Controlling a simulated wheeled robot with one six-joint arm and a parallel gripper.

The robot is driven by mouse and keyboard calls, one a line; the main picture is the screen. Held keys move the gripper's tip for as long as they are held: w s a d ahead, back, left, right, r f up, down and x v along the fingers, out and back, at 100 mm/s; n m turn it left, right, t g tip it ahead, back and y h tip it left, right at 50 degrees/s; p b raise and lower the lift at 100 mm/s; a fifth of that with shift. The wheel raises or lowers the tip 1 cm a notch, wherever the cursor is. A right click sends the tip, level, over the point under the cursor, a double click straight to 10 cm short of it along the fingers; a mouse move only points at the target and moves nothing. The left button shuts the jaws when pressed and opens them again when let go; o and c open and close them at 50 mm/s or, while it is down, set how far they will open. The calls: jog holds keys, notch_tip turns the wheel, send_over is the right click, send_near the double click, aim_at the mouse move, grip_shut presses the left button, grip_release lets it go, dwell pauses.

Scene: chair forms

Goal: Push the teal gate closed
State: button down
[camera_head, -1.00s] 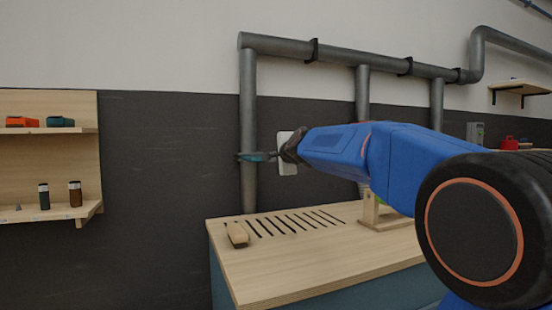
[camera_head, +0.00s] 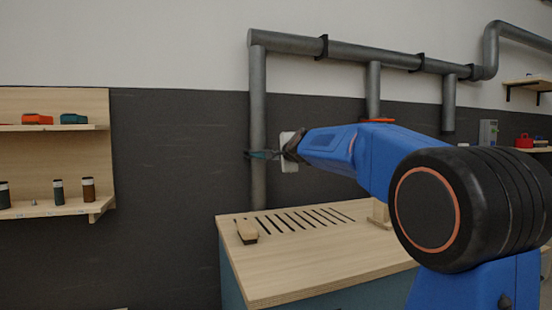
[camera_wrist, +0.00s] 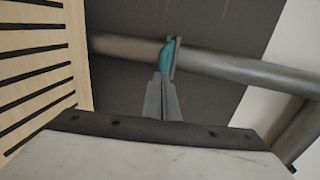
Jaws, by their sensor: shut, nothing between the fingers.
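A small teal part (camera_head: 262,154), which I take to be the gate, is at the left vertical grey pipe (camera_head: 257,110), about halfway up. In the wrist view the teal part (camera_wrist: 167,53) lies by a thin grey collar across the pipe (camera_wrist: 225,68). My gripper (camera_head: 279,153) is shut and empty, with its tips at the right end of the teal part. In the wrist view my gripper fingers (camera_wrist: 164,80) reach up to the teal part's lower end. I cannot tell whether they touch it. The fingers partly hide it.
A wooden shelf (camera_head: 55,210) with small containers is at left. The dark wall between shelf and pipe is clear.

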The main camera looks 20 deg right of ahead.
jog(key=w, duration=0.8)
jog(key=shift+w, duration=0.1)
